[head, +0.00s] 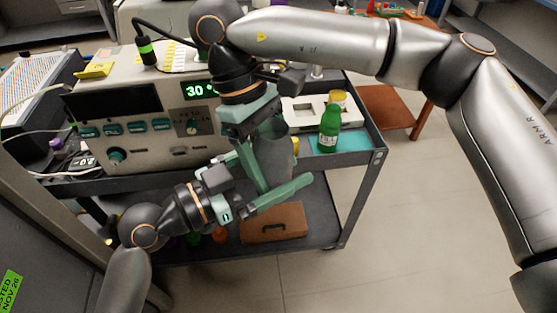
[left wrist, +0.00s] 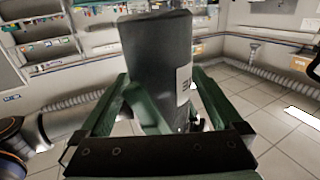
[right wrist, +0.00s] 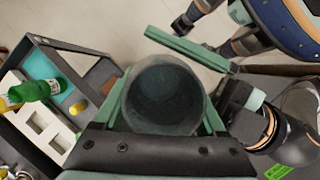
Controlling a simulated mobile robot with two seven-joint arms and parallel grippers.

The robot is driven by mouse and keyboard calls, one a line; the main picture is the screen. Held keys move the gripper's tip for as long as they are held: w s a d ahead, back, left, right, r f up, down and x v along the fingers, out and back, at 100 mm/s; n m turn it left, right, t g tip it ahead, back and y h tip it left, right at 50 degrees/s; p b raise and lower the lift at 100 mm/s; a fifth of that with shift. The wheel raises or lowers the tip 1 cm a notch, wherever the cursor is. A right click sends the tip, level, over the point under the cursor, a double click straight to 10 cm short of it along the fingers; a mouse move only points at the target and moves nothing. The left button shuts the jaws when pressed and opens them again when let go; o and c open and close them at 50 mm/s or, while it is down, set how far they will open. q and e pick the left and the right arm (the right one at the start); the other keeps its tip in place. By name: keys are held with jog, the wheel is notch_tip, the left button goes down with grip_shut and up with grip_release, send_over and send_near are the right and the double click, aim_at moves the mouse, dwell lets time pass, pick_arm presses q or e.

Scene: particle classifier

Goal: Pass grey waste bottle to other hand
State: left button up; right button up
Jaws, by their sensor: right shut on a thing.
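The grey waste bottle (head: 276,152) is a dark grey cylinder held in the air in front of the cart. My right gripper (head: 264,177) reaches down from above and is shut on it. The right wrist view looks down on the bottle's round top (right wrist: 165,95) between the fingers. My left gripper (head: 270,168) comes in from the lower left, open, with one finger on each side of the bottle. In the left wrist view, the bottle (left wrist: 158,62) stands between the spread left fingers with gaps beside it. A pale label shows on its side. The bottle's lower part is partly hidden by fingers.
A cart (head: 365,150) stands behind, bearing an instrument (head: 140,110) with a green "30" display. A green bottle (head: 328,130) stands on the cart's right side, near a white holder (head: 300,112). A brown case (head: 272,222) lies on the lower shelf.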

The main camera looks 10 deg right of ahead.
pick_arm(q)
jog(key=c, duration=1.4)
jog(key=shift+c, duration=0.3)
pick_arm(e)
jog(key=o, duration=1.5)
pick_arm(q)
jog(key=shift+r, duration=0.1)
pick_arm(e)
jog(key=shift+r, duration=0.1)
